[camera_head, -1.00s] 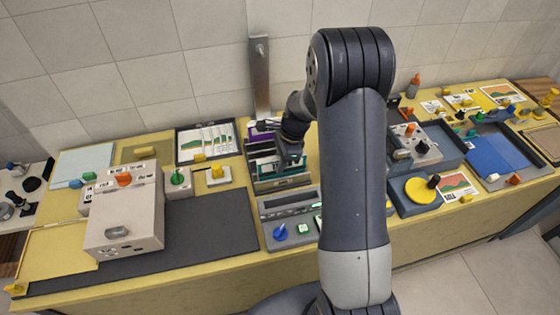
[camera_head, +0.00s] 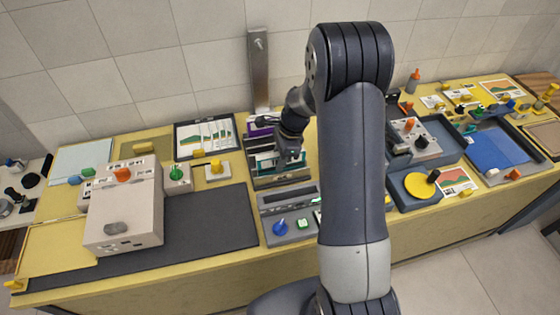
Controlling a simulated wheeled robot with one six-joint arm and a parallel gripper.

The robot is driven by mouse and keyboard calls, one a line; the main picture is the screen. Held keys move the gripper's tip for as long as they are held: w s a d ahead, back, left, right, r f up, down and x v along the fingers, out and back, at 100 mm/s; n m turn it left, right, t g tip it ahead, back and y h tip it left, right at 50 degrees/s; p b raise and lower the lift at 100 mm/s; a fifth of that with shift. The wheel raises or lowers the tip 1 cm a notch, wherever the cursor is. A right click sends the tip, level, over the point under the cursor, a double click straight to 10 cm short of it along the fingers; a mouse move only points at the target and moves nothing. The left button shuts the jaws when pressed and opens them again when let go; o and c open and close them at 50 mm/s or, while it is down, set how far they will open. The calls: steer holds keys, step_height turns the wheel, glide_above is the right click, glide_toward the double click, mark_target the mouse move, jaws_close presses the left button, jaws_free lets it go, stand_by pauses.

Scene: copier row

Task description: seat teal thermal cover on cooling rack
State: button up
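A slotted grey rack (camera_head: 252,181) stands near the middle of the bench, behind a grey control panel. Upright panels stand in it, including a purple one (camera_head: 258,130) at the back and teal edges (camera_head: 287,180) toward the front. I cannot tell for sure which teal edge is the thermal cover. My gripper (camera_head: 279,154) points down over the rack, at its right half. Its fingers are small and dark against the panels, so I cannot see whether they are open or shut, or whether they touch a panel.
A beige box (camera_head: 124,213) with an orange knob sits on a dark mat (camera_head: 212,222) at left. The grey control panel (camera_head: 290,230) with a blue knob lies before the rack. A metal post (camera_head: 259,72) rises behind it. Trays with a yellow disc (camera_head: 419,186) crowd the right.

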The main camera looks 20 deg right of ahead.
steer(key=shift+o, duration=1.3)
steer(key=b+v, duration=0.1)
steer(key=v, duration=0.9)
steer(key=shift+r, duration=0.4)
steer(key=p+x, duration=0.1)
steer(key=x, duration=0.9)
steer(key=shift+f, duration=0.4)
steer(key=shift+r, duration=0.25)
steer(key=shift+f, duration=0.15)
